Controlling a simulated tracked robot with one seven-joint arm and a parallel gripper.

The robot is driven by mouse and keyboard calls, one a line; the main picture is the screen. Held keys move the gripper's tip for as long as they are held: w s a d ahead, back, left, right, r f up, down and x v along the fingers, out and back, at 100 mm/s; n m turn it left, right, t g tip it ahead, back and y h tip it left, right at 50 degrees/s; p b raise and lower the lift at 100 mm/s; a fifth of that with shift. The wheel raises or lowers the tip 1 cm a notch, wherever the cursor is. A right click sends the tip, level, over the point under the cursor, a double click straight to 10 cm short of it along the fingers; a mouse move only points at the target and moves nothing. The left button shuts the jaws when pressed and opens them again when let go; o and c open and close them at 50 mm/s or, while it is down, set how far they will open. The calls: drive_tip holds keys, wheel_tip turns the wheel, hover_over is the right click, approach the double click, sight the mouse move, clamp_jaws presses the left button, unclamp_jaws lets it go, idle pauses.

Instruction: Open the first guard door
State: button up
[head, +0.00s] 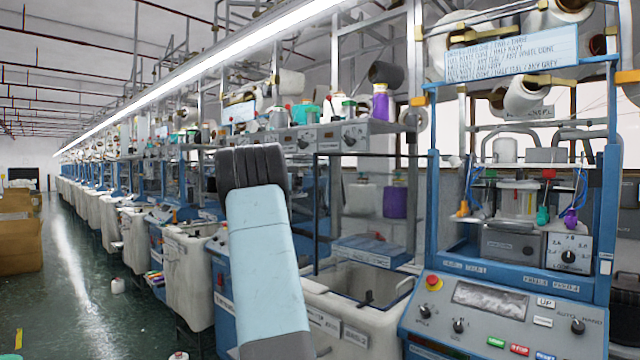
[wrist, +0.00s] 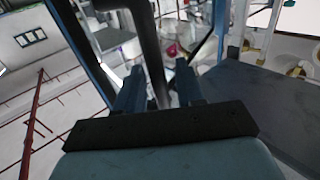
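A clear guard door with a thin dark frame (head: 375,155) shows in the head view. It reaches left from the blue post of the nearest machine (head: 505,270), and its lower part is hard to make out. My arm's pale blue link stands in front, left of the door. My gripper is hidden in that view. In the wrist view my gripper (wrist: 158,75) has its two blue fingers apart. A dark bent bar (wrist: 149,45), perhaps a door handle, runs between them. Contact cannot be told.
The machine's sloped control panel (head: 500,318) is at the lower right. A white bin (head: 365,310) stands left of it. A row of machines runs back to the left. The green aisle floor (head: 85,290) is mostly clear, with cardboard boxes (head: 20,240) at its left edge.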

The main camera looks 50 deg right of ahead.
drive_tip(key=v, duration=1.3)
drive_tip(key=shift+w+a, duration=0.2)
